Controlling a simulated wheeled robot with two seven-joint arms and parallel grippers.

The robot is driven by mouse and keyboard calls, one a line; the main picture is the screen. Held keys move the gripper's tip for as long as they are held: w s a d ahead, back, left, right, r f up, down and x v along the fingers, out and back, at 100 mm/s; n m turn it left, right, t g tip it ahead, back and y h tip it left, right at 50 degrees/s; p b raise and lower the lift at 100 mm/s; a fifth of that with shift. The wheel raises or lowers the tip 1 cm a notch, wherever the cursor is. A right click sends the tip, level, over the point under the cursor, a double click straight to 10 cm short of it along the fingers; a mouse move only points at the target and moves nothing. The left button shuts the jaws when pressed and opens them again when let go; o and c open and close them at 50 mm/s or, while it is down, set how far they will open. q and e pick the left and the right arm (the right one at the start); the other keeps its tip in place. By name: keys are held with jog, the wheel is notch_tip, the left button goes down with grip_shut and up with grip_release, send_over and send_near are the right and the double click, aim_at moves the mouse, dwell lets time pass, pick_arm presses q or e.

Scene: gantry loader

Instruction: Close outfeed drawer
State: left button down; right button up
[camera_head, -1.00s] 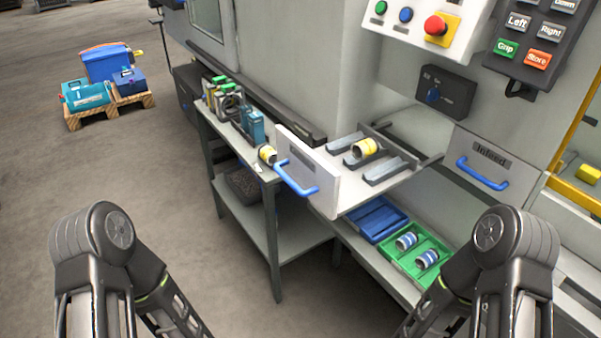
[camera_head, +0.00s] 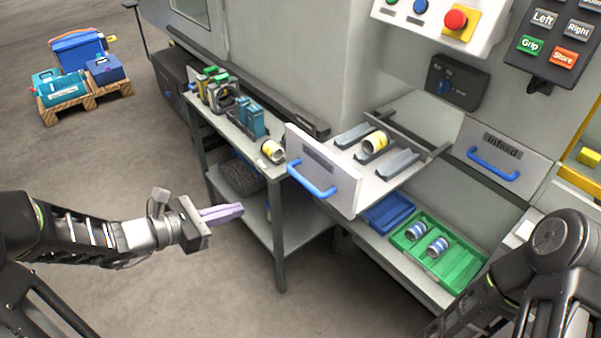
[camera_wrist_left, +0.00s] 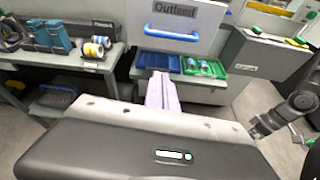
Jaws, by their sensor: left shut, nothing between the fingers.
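The outfeed drawer (camera_head: 345,203) is pulled out from the grey machine, its white front with a blue handle (camera_head: 311,180) facing the lower left. Inside it a yellow-and-silver cylinder (camera_head: 375,142) lies among dark grey rests. In the left wrist view the drawer front (camera_wrist_left: 178,18) reads "Outfeed", with its blue handle (camera_wrist_left: 170,35) below the label. My left gripper (camera_head: 240,211) is shut and empty, in the air to the lower left of the handle and apart from it. Its fingers also show in the left wrist view (camera_wrist_left: 162,82). My right gripper is out of view; only its arm shows.
A shut infeed drawer (camera_head: 504,150) sits to the right. Below are a blue tray (camera_head: 390,210) and a green tray (camera_head: 468,264) with two blue-and-white cylinders. Open floor lies at left.

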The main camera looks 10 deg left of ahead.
aim_at(298, 179)
pick_arm(q)
jog(key=r, duration=0.1)
jog(key=d+r+n+t+h, duration=0.1)
jog(key=r, duration=0.1)
jog(key=shift+w, duration=0.2)
jog(key=shift+w+d, duration=0.1)
jog(key=shift+d, duration=0.05)
jog(key=p+x, duration=0.1)
jog(key=x, duration=1.2)
jog(key=shift+w+d+f, duration=0.1)
jog(key=shift+w+d, duration=0.1)
jog(key=shift+d, duration=0.05)
jog(key=shift+w, duration=0.15)
